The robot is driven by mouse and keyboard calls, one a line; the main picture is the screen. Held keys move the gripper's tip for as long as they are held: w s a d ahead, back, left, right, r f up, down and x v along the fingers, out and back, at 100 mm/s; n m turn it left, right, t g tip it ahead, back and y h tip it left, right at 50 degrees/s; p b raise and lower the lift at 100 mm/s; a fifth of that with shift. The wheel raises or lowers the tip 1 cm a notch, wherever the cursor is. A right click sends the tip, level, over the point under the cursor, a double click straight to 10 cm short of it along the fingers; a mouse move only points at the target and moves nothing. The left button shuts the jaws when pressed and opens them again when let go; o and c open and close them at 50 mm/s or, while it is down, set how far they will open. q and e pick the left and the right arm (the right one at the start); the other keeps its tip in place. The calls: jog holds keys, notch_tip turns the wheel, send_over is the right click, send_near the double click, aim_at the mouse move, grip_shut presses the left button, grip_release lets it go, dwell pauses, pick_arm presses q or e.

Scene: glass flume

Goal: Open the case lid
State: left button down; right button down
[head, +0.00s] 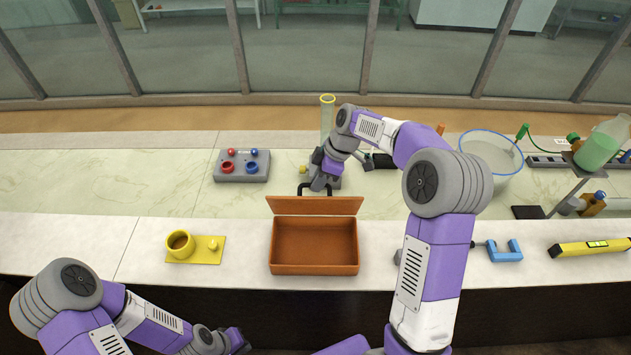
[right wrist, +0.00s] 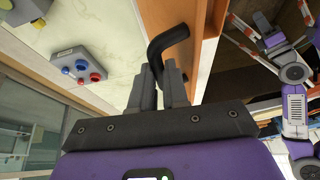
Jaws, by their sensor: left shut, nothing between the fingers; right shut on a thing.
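The brown case (head: 314,246) stands on the front counter and its inside looks empty. Its lid (head: 315,205) is raised at the back edge, standing open. My right gripper (head: 316,186) is behind the lid and shut on the lid's dark handle. In the right wrist view the fingers (right wrist: 158,88) close on the black bent handle (right wrist: 168,42), beside the orange-brown lid (right wrist: 190,50). In the head view the gripper partly hides the handle. My left gripper (head: 238,342) is shut and empty, low in front of the counter, away from the case.
A yellow cup on a yellow plate (head: 207,250) stands left of the case. A grey box with red and blue knobs (head: 242,166) is behind to the left. A blue clamp (head: 505,251) and a yellow level (head: 590,247) lie to the right. A tall glass cylinder (head: 327,118) stands behind my right gripper.

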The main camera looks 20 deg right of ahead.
jog(key=shift+s+d+f, duration=0.15)
jog(key=shift+s+f, duration=0.05)
jog(key=shift+f, duration=0.35)
jog(key=c, duration=1.5)
grip_release()
jog(key=o, duration=0.4)
jog(key=shift+w+d, duration=0.1)
jog(key=shift+w, duration=0.2)
jog(key=shift+s+r, duration=0.1)
jog(key=shift+r, duration=0.2)
jog(key=v, duration=0.7)
jog(key=shift+r, duration=0.1)
